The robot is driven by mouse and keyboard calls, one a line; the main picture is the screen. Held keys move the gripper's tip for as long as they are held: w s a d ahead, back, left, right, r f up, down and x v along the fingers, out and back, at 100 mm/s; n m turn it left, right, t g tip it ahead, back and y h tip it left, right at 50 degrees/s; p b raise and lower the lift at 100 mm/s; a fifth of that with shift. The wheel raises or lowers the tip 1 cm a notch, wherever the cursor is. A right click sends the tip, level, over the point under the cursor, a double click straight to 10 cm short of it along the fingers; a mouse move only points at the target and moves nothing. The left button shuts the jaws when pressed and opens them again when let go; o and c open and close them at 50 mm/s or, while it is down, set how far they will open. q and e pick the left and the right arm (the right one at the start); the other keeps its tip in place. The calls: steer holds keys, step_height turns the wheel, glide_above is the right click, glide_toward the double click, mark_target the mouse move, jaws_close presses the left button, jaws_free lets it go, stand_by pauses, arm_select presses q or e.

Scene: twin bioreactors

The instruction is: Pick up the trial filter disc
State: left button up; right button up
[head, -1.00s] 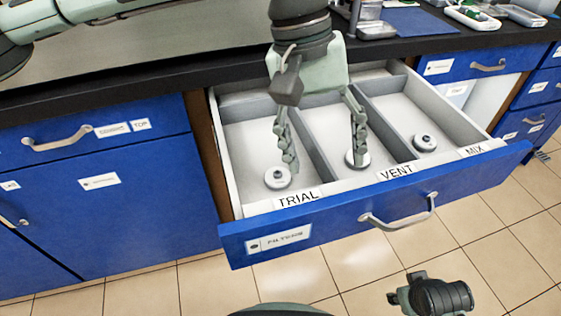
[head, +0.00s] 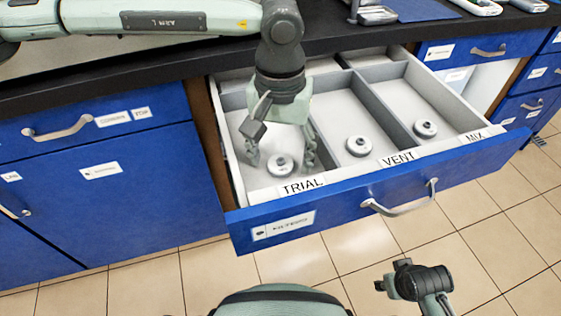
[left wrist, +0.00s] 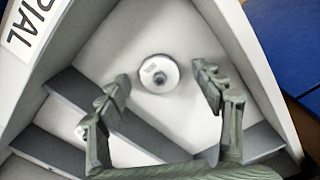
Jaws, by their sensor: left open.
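The trial filter disc (head: 281,166) is a small white disc with a dark-ringed hub, lying flat in the drawer compartment labelled TRIAL. It also shows in the left wrist view (left wrist: 158,74), on the pale compartment floor. My left gripper (head: 281,160) is open and empty over the TRIAL compartment, pointing down. In the left wrist view its fingers (left wrist: 163,88) stand to either side of the disc, apart from it. My right gripper (head: 385,286) shows at the lower right over the floor; its jaw state is unclear.
The open blue drawer (head: 330,218) has grey dividers. One similar disc (head: 359,145) lies in the VENT compartment and another (head: 425,129) in the MIX compartment. The black worktop edge (head: 200,68) runs behind the drawer.

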arm_select(q)
steer(key=c, duration=1)
steer(key=shift+o, duration=0.2)
steer(key=shift+r, duration=0.1)
